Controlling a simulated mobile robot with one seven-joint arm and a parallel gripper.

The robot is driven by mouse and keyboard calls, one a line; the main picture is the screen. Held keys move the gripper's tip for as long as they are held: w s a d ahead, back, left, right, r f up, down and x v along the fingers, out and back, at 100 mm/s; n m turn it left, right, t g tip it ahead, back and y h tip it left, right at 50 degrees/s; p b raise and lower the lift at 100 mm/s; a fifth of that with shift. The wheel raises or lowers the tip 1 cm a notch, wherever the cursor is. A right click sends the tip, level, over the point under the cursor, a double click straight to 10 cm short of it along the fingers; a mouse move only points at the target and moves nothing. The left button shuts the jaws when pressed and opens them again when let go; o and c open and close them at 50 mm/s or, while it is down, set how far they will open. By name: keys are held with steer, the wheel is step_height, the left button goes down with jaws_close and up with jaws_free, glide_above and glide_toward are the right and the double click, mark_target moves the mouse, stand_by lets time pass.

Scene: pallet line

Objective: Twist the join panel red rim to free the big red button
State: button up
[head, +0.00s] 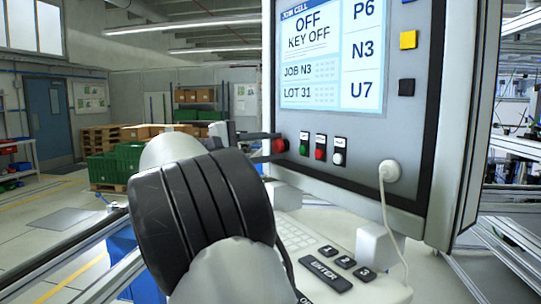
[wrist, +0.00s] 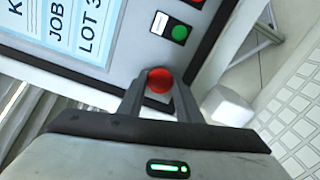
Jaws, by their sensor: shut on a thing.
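The big red button with its red rim (head: 279,146) sticks out from the lower left of the grey join panel (head: 350,160). In the wrist view the red button (wrist: 159,79) sits between the two grey fingers. My gripper (wrist: 159,86) is shut on the red rim, one finger on each side. In the head view my gripper (head: 262,142) reaches the button from the left, and my dark wrist hides part of it. The panel screen (head: 325,50) reads OFF, KEY OFF, JOB N3 and LOT 31.
Small green (head: 304,149), red (head: 320,154) and white (head: 338,158) buttons are in a row right of the big button. A white plug with a cable (head: 390,171) is further right. A keyboard shelf with an ENTER key (head: 325,271) lies below the panel.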

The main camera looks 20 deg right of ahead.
steer(key=shift+m+b, duration=1.1)
steer(key=shift+m, duration=0.4)
steer(key=o, duration=1.1)
steer(key=shift+c, duration=0.2)
steer(key=s+a+p, duration=0.1)
steer(key=s+a, duration=0.1)
steer(key=a, duration=1.5)
steer(key=shift+s+p, duration=0.2)
steer(key=shift+p, duration=0.2)
steer(key=shift+a, duration=0.1)
